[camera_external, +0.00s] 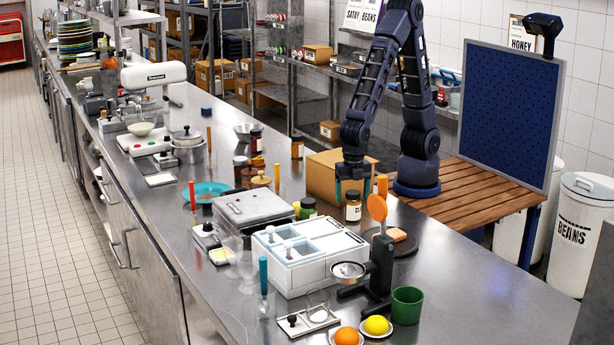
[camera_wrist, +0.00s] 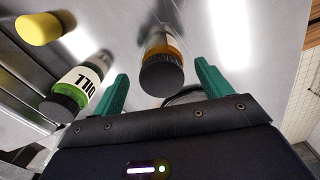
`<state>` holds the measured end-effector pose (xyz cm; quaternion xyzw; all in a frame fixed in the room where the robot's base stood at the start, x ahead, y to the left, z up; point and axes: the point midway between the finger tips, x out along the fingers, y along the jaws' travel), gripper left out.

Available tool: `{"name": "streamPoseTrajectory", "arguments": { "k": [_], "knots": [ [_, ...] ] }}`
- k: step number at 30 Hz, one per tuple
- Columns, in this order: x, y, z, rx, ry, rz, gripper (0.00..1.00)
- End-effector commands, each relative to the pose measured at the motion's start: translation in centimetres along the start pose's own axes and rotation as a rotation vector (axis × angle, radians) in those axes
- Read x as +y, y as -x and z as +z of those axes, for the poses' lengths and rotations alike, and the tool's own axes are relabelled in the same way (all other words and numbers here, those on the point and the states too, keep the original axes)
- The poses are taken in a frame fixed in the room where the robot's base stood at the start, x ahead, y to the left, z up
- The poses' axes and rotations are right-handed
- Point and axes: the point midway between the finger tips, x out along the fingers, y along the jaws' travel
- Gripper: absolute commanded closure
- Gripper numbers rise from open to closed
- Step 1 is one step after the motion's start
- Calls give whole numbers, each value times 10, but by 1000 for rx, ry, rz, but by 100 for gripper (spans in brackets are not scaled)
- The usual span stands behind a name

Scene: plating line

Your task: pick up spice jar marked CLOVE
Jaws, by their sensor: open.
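The jar with a dark lid and a pale label (camera_external: 353,211) stands upright on the steel counter; its lettering is small and seems to begin with CL. In the wrist view the jar (camera_wrist: 162,66) shows its dark lid, with an amber body behind, between the teal fingers. My gripper (camera_external: 354,190) points down over this jar with its fingers apart. In the wrist view the gripper (camera_wrist: 162,74) is open, one finger on each side of the lid, with gaps visible. I cannot tell how far down the fingers reach.
A jar marked DILL (camera_wrist: 75,88) stands to the left in the wrist view, with a yellow-topped item (camera_wrist: 38,28) beyond it. A cardboard box (camera_external: 325,175) stands close behind the jar.

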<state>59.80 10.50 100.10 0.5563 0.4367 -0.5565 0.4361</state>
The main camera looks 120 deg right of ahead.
Motion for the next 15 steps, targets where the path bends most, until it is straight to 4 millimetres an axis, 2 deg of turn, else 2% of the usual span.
{"name": "streamPoseTrajectory", "arguments": {
  "k": [9, 15],
  "knots": [
    [-3, -39, 3, -2, 1, -2, 23],
    [-3, -51, 3, -1, 0, -1, 23]
  ]
}}
